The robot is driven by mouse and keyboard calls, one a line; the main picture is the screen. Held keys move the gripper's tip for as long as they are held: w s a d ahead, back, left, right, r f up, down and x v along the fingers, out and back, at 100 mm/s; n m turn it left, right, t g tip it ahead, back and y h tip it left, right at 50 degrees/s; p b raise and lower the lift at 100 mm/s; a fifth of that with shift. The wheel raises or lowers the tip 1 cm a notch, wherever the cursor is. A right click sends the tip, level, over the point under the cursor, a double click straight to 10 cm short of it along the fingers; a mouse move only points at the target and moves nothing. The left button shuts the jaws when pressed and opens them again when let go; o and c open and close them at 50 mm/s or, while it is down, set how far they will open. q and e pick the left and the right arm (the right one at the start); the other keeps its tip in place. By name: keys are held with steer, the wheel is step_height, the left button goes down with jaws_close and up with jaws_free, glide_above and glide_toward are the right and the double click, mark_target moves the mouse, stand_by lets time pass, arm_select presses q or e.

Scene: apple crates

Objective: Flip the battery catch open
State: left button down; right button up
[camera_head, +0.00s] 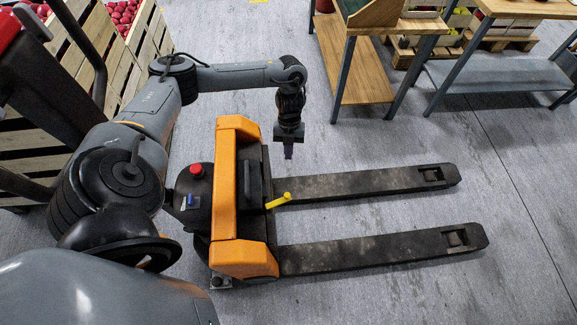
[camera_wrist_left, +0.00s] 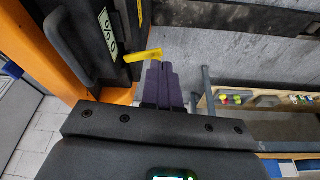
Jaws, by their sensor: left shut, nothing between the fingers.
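The battery catch is a yellow lever (camera_head: 279,200) on the fork side of the orange and black pallet truck (camera_head: 227,185). It sticks out at a slant toward the forks. In the left wrist view the yellow lever (camera_wrist_left: 143,56) lies just beyond my fingertips, its free end close to them in the picture; I cannot tell whether they touch. My left gripper (camera_head: 288,152) points down above the floor, beyond the lever from the head camera. Its dark purple fingers (camera_wrist_left: 161,75) are together with nothing between them. My right gripper is in neither view.
Two dark forks (camera_head: 365,185) extend right from the truck. A black handle (camera_wrist_left: 72,45) stands beside the catch. A red button (camera_head: 197,170) tops the truck. Apple crates (camera_head: 145,45) stand at upper left, wooden tables (camera_head: 350,70) at upper right. Floor at right is clear.

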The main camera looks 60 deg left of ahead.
mark_target(278, 200)
arm_select(q)
steer(key=s+d+f+b, duration=0.3)
steer(key=d+f, duration=0.3)
steer(key=f, duration=0.3)
steer(key=shift+s+f+b, duration=0.15)
steer(key=shift+f+b, duration=0.2)
steer(key=shift+b, duration=0.2)
